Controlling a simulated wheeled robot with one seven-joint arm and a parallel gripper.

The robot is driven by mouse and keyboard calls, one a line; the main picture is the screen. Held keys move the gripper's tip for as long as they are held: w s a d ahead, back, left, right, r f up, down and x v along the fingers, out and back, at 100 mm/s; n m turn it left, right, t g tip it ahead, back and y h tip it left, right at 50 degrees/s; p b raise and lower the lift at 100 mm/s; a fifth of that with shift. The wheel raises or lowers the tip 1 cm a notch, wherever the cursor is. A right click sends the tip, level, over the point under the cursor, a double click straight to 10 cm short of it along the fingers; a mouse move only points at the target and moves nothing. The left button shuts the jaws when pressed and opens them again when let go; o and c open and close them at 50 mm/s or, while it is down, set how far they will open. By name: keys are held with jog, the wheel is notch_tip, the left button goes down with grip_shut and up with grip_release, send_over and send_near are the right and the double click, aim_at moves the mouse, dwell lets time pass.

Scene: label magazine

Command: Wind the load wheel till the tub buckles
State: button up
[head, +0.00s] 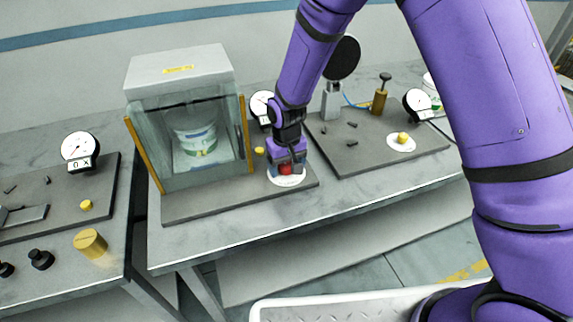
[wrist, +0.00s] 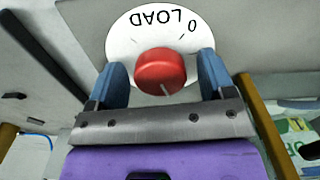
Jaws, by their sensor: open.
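The load wheel is a red knob (wrist: 161,71) on a round white dial marked "0 LOAD" (wrist: 124,40). In the wrist view my gripper (wrist: 161,75) is open, with one blue finger on each side of the knob and gaps between. A pale line on the knob's face points toward the lower edge of the picture. In the head view the red knob (head: 285,169) shows just under my gripper (head: 286,164). The tub (head: 195,140) is white with a green band and stands upright inside the glass-fronted test box (head: 134,150).
A round gauge (head: 261,104) stands beside the box, partly hidden by my arm. A right-hand board (head: 430,143) carries a yellow knob (head: 402,138), a gauge (head: 418,101) and a brass post (head: 380,98). A left table holds a gauge (head: 80,147) and a brass cylinder (head: 90,243).

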aim_at(286, 165)
jog(key=shift+r, duration=0.1)
notch_tip(286, 165, up, 11)
jog(key=shift+f, duration=0.2)
dwell(0.5)
